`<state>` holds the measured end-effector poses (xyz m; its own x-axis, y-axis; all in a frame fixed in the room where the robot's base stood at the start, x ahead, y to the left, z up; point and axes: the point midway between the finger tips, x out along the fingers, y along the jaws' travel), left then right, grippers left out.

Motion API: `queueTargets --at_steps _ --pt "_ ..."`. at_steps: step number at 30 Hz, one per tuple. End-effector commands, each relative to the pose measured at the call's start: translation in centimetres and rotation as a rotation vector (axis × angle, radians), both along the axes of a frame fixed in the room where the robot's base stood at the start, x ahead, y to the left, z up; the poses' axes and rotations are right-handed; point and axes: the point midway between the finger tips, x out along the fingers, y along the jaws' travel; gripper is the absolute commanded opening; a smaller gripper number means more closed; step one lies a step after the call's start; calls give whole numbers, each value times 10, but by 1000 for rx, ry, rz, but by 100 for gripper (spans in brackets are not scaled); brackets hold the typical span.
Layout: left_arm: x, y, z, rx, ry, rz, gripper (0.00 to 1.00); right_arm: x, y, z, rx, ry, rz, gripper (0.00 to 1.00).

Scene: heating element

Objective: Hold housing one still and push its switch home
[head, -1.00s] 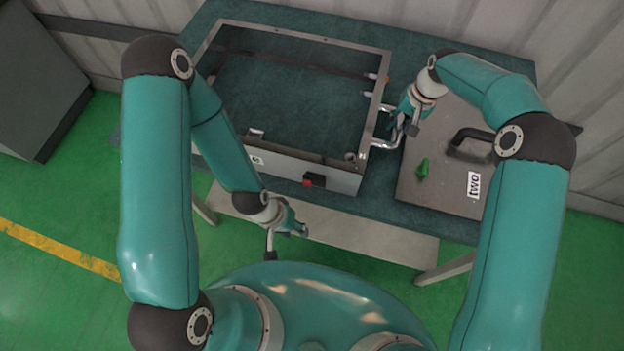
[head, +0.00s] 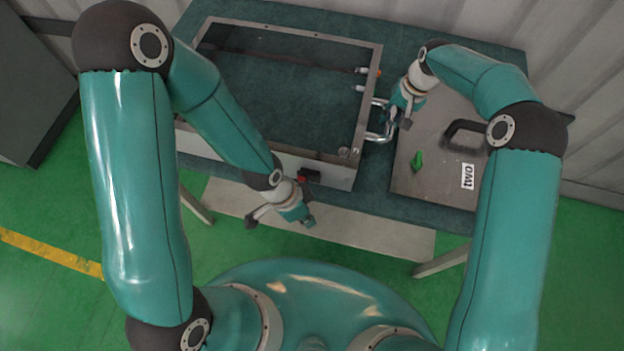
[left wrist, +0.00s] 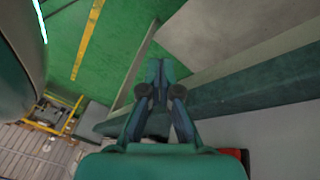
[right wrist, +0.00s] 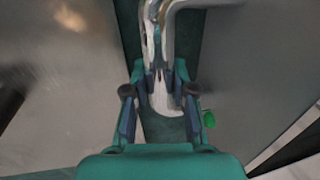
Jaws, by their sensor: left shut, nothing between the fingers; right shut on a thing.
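Housing one (head: 330,169), a large open-topped metal box, stands on the table; no label "one" is readable. Its switch, a black block with a red part (head: 309,176), sits on the front wall near the right end. My left gripper (head: 309,221) is shut and empty in front of and below the switch, apart from it. In the left wrist view its fingertips (left wrist: 158,66) meet, and a red bit of the switch (left wrist: 238,155) shows at the bottom. My right gripper (head: 386,118) is shut on the metal handle (head: 372,137) on the housing's right wall; the handle also shows in the right wrist view (right wrist: 170,22).
The table's front edge and a pale lower shelf (head: 370,235) lie near my left gripper.

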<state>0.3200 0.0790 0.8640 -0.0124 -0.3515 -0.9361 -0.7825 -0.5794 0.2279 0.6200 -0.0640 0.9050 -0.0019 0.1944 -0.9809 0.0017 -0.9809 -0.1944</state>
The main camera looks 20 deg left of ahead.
Motion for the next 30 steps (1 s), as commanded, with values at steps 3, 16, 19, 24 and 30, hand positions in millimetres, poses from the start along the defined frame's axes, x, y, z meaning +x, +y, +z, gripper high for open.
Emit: queueTargets --at_steps 3,16,19,24,30 --pt "-2 -12 40 38 -159 -471 0 1 -1 1 0 -2 -1 0" --pt "-10 -5 151 348 -520 -1907 0 1 -1 1 0 -3 -2 0" --pt "-9 -2 165 407 -536 -2070 0 1 -1 1 0 -3 -2 0" --pt "-8 1 176 453 -543 -2190 0 1 -1 1 0 -3 -1 0" --pt "-8 2 176 455 -541 -2199 0 1 -1 1 0 -3 -1 0"
